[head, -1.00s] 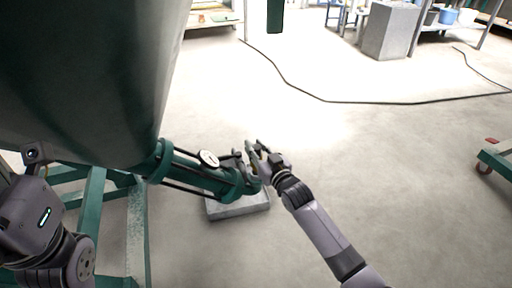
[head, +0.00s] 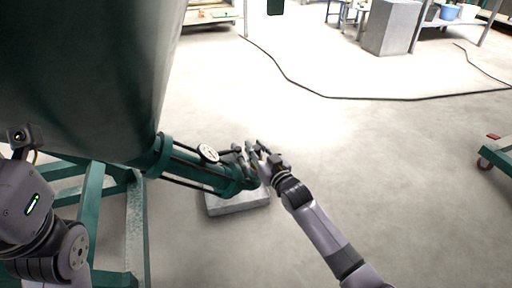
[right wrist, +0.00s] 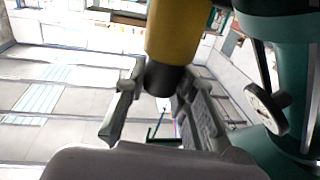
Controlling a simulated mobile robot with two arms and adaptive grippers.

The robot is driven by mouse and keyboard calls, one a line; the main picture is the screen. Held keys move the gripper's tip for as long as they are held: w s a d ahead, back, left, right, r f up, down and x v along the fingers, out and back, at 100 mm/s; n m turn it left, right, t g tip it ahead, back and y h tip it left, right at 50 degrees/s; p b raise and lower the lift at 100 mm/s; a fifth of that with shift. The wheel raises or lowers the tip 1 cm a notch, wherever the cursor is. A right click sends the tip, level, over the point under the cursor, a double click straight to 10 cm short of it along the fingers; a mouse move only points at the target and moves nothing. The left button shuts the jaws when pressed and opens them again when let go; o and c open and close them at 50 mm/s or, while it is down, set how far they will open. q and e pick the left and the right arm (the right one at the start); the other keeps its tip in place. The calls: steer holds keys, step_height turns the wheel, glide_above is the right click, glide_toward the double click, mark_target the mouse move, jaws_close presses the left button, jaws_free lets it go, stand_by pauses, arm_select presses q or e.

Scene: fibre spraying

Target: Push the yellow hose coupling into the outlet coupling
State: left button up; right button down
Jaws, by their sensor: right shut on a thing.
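The yellow hose coupling (right wrist: 175,32) is large at the top middle of the right wrist view, with a black part (right wrist: 163,80) below it. My right gripper (right wrist: 160,105) is shut on it, one finger on each side of the black part. In the head view my right gripper (head: 262,154) is at the end of the green outlet pipe (head: 205,176), and the coupling is mostly hidden there. The outlet coupling cannot be clearly made out; green pipework (right wrist: 278,8) stands close to the right of the yellow coupling. My left arm is at the left edge, its fingers out of view.
A white round gauge (head: 208,153) sits on the outlet pipe. The pipe leaves a big green tank (head: 80,80) on a green frame (head: 92,200). A grey block (head: 238,202) lies below the pipe end.

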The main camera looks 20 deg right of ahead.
steer(key=shift+f, duration=0.25)
steer(key=c, duration=1.2)
jaws_free()
steer(key=shift+c, duration=0.2)
steer(key=shift+s+f, duration=0.1)
steer(key=s+d, duration=0.2)
steer(key=s, duration=0.9)
steer(key=shift+s+d, duration=0.15)
steer(key=shift+s, duration=0.15)
